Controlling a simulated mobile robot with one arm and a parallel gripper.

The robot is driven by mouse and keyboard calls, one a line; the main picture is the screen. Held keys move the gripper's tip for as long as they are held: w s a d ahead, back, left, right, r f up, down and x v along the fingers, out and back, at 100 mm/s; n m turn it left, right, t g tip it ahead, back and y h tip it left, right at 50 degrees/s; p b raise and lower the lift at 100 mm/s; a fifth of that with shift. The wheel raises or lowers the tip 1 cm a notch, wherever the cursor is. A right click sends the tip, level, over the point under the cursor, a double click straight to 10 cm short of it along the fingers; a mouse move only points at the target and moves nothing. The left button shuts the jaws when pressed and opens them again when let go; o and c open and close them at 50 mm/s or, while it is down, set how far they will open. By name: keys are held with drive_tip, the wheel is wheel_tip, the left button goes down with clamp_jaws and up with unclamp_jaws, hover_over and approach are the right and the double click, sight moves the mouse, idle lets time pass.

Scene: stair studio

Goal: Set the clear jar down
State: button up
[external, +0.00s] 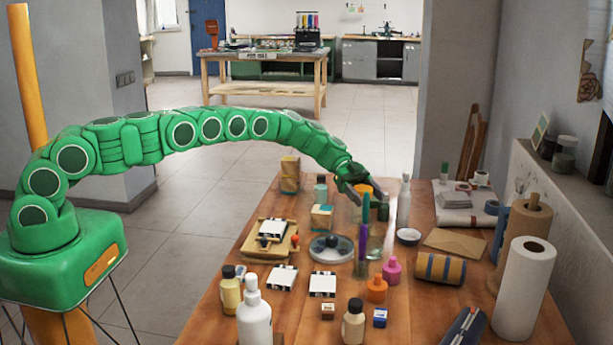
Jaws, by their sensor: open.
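A clear jar (376,242) stands on the wooden table (215,325), right of the round grey dish. It looks upright, partly hidden by a tall green and purple item (362,240) in front of it. I cannot tell whether that item is inside the jar or beside it. My gripper (376,202) is at the end of the green arm, pointing down and right, just above the jar. Its jaws are open. The fingertips are small and overlap an orange object (361,190) behind, so contact with the jar cannot be told.
A white bottle (404,203) and a small bowl (408,236) are close on the right. The round dish (331,248) is on the left. Pink (391,270) and orange (376,289) bottles stand in front. A paper roll (523,288) stands at the right. The table is crowded.

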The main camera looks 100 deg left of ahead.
drive_tip(key=v, duration=1.2)
drive_tip(key=shift+r, duration=0.15)
